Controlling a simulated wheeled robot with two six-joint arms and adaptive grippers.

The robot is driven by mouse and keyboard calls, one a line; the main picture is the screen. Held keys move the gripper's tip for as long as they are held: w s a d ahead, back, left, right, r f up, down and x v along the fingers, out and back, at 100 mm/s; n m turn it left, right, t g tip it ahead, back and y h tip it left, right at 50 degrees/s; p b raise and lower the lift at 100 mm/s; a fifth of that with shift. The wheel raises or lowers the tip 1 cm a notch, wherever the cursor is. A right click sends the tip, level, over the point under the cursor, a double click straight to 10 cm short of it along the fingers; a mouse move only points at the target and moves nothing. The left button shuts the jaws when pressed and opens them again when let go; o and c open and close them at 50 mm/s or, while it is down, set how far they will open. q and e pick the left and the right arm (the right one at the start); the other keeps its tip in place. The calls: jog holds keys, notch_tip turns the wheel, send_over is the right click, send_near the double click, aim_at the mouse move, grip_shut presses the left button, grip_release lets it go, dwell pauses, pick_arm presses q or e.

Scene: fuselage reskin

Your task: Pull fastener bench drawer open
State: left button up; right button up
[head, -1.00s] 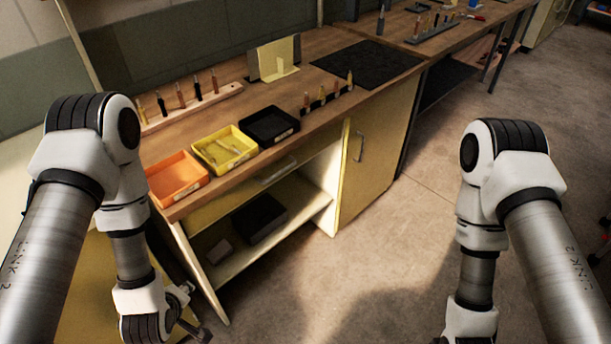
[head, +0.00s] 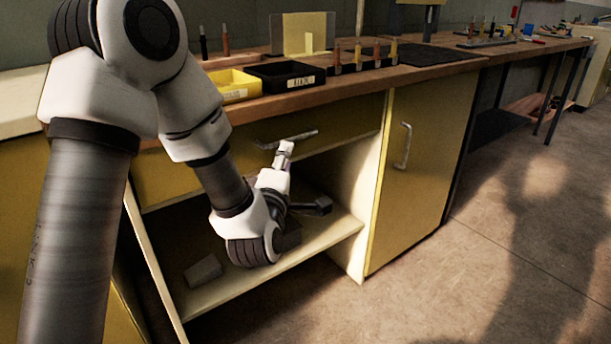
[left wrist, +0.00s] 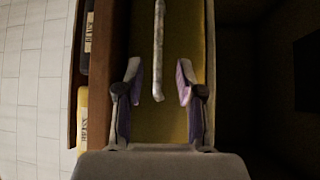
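The fastener bench drawer (head: 350,118) has a yellow front under the wooden bench top and looks closed. Its pale bar handle (head: 300,135) runs across the front. My left gripper (head: 284,152) is at the drawer front, just below and beside the handle. In the left wrist view my left gripper (left wrist: 158,82) is open, its two purple-padded fingers apart. The handle (left wrist: 158,50) lies between the finger lines there, with gaps on both sides, touching neither finger. The drawer front (left wrist: 150,120) fills the space behind. My right gripper is out of view.
A yellow bin (head: 236,84) and a black bin (head: 285,76) stand on the bench top (head: 350,85) above the drawer. Below is an open shelf (head: 320,245) holding a grey block (head: 203,271). A cupboard door (head: 425,160) is at the right. The floor at right is clear.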

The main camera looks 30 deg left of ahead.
aim_at(291, 141)
pick_arm(q)
jog(key=x, duration=0.8)
jog(key=shift+s+r+b, duration=0.1)
jog(key=shift+b, duration=0.3)
grip_shut()
